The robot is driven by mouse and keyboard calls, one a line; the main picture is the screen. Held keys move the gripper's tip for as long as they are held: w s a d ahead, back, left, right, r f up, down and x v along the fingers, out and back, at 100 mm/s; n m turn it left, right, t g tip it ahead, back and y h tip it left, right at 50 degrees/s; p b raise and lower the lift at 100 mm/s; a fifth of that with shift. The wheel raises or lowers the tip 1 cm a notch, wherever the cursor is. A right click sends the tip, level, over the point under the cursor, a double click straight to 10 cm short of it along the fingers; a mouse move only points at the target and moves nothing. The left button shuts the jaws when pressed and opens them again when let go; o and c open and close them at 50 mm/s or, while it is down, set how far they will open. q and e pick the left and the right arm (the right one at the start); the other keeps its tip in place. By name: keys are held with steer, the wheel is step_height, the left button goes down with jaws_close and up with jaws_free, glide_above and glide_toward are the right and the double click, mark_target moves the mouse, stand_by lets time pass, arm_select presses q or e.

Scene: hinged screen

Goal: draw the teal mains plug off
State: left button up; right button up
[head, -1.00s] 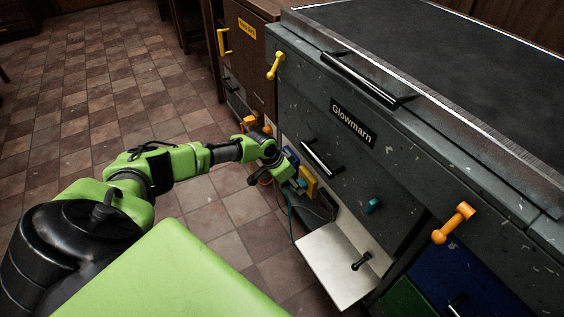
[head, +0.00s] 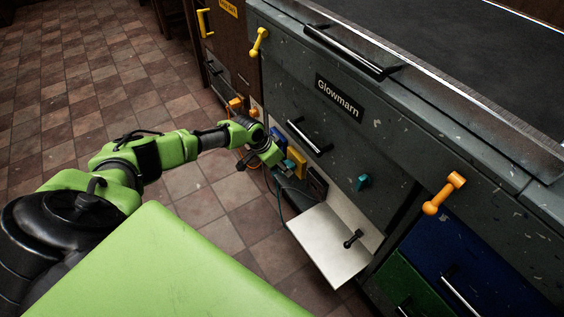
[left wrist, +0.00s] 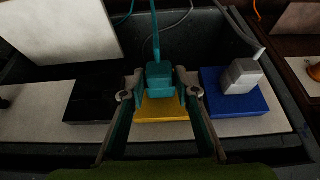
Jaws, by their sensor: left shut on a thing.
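The teal mains plug (left wrist: 160,76) sits between the two fingers of my left gripper (left wrist: 160,92), which is shut on it. A teal cable (left wrist: 155,30) runs up from the plug in the left wrist view. The plug is in front of a yellow socket block (left wrist: 162,108); I cannot tell whether it is still seated or apart. In the head view my left gripper (head: 279,158) is beside the yellow block (head: 297,162), and the plug is largely hidden there. My right gripper is not in view.
A blue block (left wrist: 234,104) with a grey plug (left wrist: 242,75) is close on the right, and a black block (left wrist: 96,98) on the left. An open white flap (head: 325,245) sticks out below. The dark Glowmarn cabinet (head: 390,150) bounds the right; tiled floor is clear at left.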

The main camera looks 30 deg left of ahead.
arm_select(q)
steer(key=shift+s+a+r+p, duration=0.1)
steer(key=shift+s+a+p, duration=0.35)
steer(key=shift+s, duration=0.4)
steer(key=shift+s+a+f+p, duration=0.1)
steer(key=shift+s+a+p, duration=0.15)
steer(key=shift+s+p, duration=0.5)
steer(key=shift+s+a+r+p, duration=0.1)
steer(key=shift+s+a+p, duration=0.25)
steer(key=shift+s, duration=0.6)
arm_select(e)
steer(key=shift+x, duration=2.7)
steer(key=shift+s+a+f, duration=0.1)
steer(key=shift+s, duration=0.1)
arm_select(q)
steer(key=shift+d, duration=0.1)
